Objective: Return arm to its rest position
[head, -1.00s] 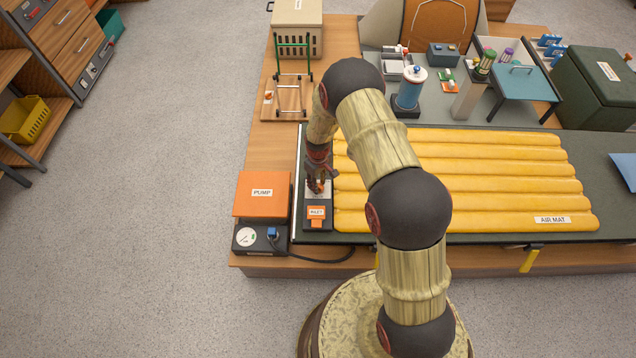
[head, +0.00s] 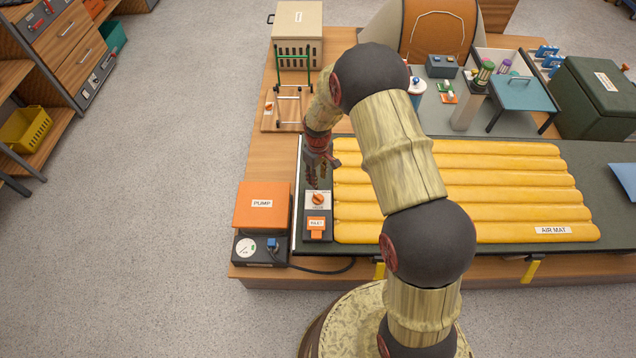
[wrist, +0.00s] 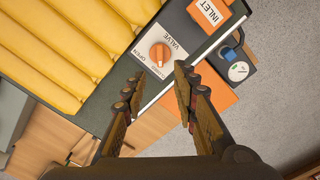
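My gripper (wrist: 158,85) is open and empty in the wrist view, its two fingers apart over the edge of the table beside the valve. In the head view my gripper (head: 316,182) hangs just behind the valve, partly hidden by my wrist. The valve (head: 317,199) is an orange knob on a white plate; it also shows in the wrist view (wrist: 159,54), uncovered, with the fingertips apart from it. My arm reaches up from the base and bends over the table.
A yellow air mat (head: 460,190) lies right of the valve. The orange inlet (head: 316,223) sits in front of the valve. The orange pump (head: 262,206) is at the left, with a gauge and a hose. A green-handled frame (head: 291,90) stands behind. The floor at left is clear.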

